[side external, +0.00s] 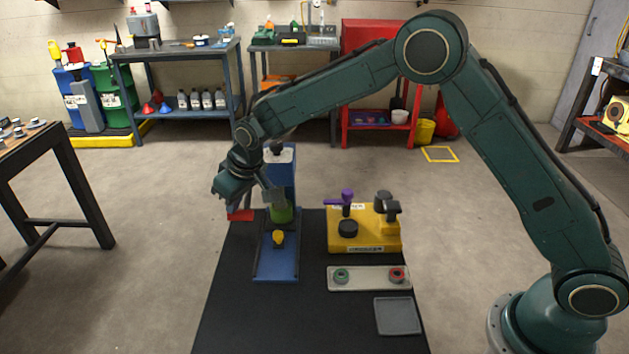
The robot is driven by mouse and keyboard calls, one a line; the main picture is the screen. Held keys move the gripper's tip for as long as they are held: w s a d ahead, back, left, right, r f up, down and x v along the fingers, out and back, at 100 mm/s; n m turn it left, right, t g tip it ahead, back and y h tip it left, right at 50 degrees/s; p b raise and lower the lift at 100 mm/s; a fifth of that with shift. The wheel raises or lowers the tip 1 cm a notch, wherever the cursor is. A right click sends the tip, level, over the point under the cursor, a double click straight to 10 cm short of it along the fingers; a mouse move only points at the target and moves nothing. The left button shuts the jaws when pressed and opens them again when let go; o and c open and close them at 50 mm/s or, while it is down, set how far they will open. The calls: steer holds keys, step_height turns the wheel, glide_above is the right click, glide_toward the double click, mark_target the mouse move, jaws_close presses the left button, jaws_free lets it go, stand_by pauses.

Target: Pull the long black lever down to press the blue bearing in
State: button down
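A blue press (287,170) stands on the black table, with a flat blue base (276,268) towards the camera. A green part (282,215) shows low on its column, and a yellow knob-like part (279,237) stands on the base. My gripper (272,196) is at the left front of the column, close to it; I cannot tell whether it touches. Its fingers are small and partly merged with the press, so their opening is unclear. I cannot make out the long black lever or the blue bearing; my wrist and gripper hide part of the press.
A yellow fixture (362,238) with purple and black knobs stands right of the press. In front of it are a pale tray (370,280) with a green and a red ring part, and an empty grey tray (397,316). The table's front left (250,320) is clear.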

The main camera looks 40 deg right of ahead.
steer(key=shift+f, duration=0.3)
steer(key=shift+d+f, duration=0.1)
steer(key=shift+f, duration=0.05)
step_height(320, 180, up, 17)
steer(key=shift+r, duration=0.2)
stand_by(2.5)
steer(key=shift+r, duration=0.1)
